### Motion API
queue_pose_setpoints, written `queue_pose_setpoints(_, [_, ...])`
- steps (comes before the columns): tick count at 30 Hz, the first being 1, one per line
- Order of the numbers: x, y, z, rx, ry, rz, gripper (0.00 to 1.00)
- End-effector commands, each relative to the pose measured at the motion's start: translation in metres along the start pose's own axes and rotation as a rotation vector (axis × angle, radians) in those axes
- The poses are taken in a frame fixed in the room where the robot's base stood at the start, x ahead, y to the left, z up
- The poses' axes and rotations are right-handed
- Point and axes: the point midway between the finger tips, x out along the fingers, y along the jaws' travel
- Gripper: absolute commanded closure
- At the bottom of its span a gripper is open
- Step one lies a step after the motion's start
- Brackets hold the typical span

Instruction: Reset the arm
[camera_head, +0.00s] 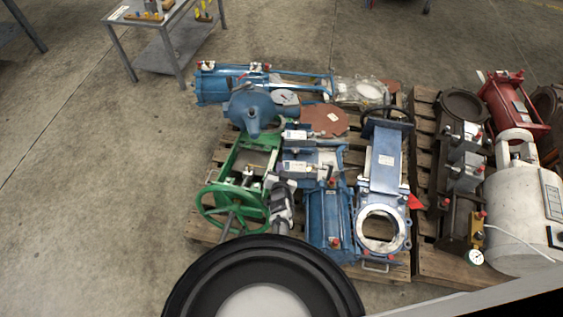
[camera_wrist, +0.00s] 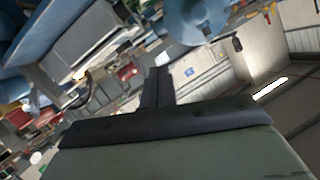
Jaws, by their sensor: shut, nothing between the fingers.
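My gripper (camera_wrist: 159,88) shows in the wrist view as dark fingers close together beyond a wide dark palm. It is shut and holds nothing. In the head view a round black and white part of my own body covers the bottom middle. A grey shape just beyond it, beside the green handwheel, may be part of my arm, but I cannot tell. The wrist view is tilted, with blue equipment (camera_wrist: 95,40) at upper left, a round blue part (camera_wrist: 198,18) at the top and the building's wall and roof at right.
A wooden pallet (camera_head: 397,272) carries blue valves and cylinders, a green handwheel valve (camera_head: 232,208) and a blue gate valve (camera_head: 382,180). A second pallet (camera_head: 455,268) at right holds dark valves, and a white tank (camera_head: 520,215) stands there. A metal table (camera_head: 165,45) stands upper left. The left floor is clear.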

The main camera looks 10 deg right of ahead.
Motion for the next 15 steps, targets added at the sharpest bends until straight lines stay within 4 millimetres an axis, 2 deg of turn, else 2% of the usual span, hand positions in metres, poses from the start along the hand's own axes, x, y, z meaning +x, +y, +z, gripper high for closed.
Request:
queue_pose_setpoints(1, [-0.013, -0.002, -0.003, 0.0, -0.001, 0.001, 1.0])
queue_pose_setpoints(6, [-0.04, -0.004, -0.001, 0.0, -0.001, 0.0, 1.0])
queue_pose_setpoints(15, [-0.059, -0.005, 0.0, 0.0, 0.001, 0.0, 1.0])
